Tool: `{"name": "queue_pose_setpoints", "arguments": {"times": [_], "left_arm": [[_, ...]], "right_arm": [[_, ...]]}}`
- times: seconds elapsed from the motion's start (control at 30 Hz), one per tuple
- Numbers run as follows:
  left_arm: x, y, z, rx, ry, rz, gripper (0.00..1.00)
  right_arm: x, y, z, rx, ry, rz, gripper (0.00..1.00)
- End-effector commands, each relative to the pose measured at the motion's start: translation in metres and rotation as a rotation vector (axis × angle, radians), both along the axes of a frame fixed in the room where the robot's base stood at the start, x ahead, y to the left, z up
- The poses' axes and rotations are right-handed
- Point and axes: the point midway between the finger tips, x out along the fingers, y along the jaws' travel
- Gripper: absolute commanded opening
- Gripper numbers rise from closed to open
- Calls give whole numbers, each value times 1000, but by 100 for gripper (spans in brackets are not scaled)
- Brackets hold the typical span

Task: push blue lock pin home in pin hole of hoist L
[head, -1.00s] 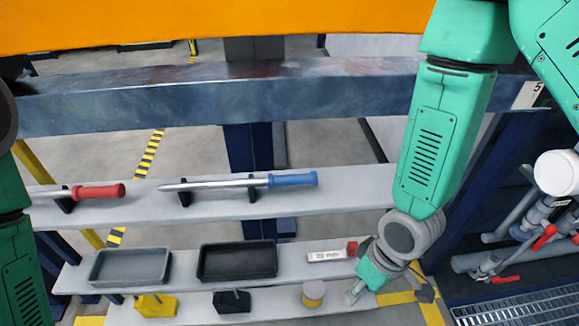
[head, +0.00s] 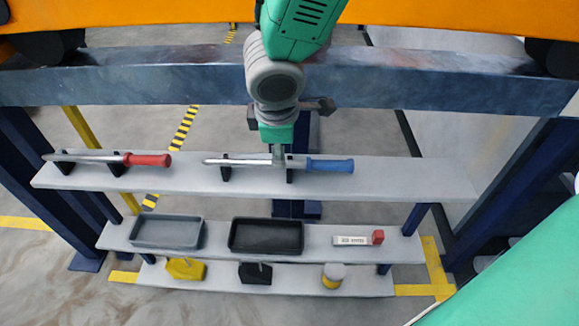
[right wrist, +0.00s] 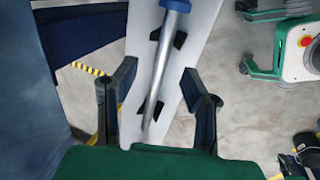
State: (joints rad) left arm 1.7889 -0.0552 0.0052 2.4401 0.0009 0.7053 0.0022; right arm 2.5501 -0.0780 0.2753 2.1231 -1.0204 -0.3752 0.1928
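The blue lock pin, a steel rod with a blue handle (head: 330,166), lies in two black cradles on the top shelf (head: 410,180). Its blue end (right wrist: 177,5) and shaft also show in the right wrist view. My right gripper (head: 279,158) is over the shaft near the handle-side cradle. In the right wrist view, its two fingers (right wrist: 158,70) are spread apart, one on each side of the shaft, with visible gaps. My left gripper is out of view. I cannot make out hoist L or its pin hole.
A red-handled pin (head: 147,160) lies left on the same shelf. Lower shelves hold a grey tray (head: 167,232), a black tray (head: 266,236), a white-and-red item (head: 352,240) and small blocks.

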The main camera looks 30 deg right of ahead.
Motion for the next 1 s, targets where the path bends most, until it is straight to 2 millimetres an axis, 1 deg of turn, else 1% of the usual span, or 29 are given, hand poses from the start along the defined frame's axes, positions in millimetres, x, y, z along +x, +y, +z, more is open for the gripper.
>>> {"name": "queue_pose_setpoints", "arguments": {"times": [0.03, 0.17, 0.4, 0.5, 0.77, 0.8, 0.9, 1.0], "left_arm": [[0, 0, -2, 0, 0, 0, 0], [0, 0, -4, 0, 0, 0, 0], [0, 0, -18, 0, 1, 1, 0], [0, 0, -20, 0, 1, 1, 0], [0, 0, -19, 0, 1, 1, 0], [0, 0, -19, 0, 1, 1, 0], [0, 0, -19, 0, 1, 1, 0], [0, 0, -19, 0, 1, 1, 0]], "right_arm": [[1, 0, -5, 0, 0, 0, 39], [3, -1, -12, 1, 0, 1, 39], [12, -3, -48, 1, 2, 0, 39], [14, -5, -56, 1, 0, 0, 39], [15, -6, -56, 2, -1, 0, 39], [15, -6, -56, 2, -1, 0, 32], [15, -5, -57, 2, -1, 1, 0], [15, -5, -57, 2, -1, 1, 0]]}}
